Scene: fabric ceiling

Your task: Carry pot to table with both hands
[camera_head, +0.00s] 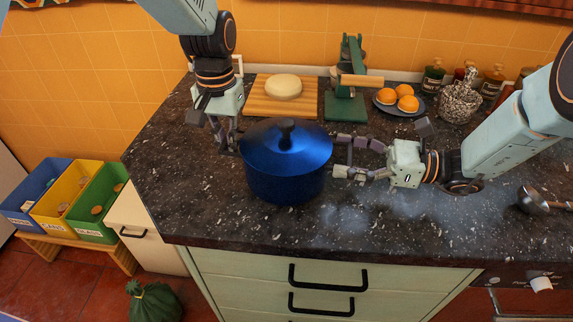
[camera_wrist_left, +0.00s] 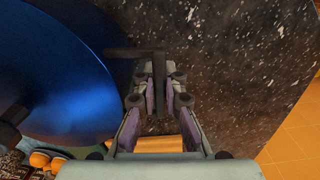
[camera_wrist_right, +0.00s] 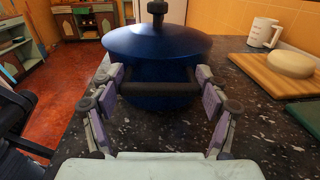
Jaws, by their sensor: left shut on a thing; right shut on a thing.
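A blue pot (camera_head: 285,180) with a blue lid and black knob is on or just above the dark speckled counter; its base contact is unclear. It shows in the left wrist view (camera_wrist_left: 60,75) and the right wrist view (camera_wrist_right: 160,48). My left gripper (camera_head: 229,146) is shut on the pot's left handle, a dark bar (camera_wrist_left: 135,52) reaching between its fingers. My right gripper (camera_head: 346,160) is at the pot's right side, shut on the dark handle bar (camera_wrist_right: 160,87), with one finger at each end of it. No separate table is clearly identifiable.
Behind the pot are a cutting board (camera_head: 258,107) with dough, a green press (camera_head: 346,105), a plate of oranges (camera_head: 399,101) and bottles (camera_head: 433,76). A ladle (camera_head: 535,203) lies right. Bins (camera_head: 65,196) stand left on a low bench. The counter's front is clear.

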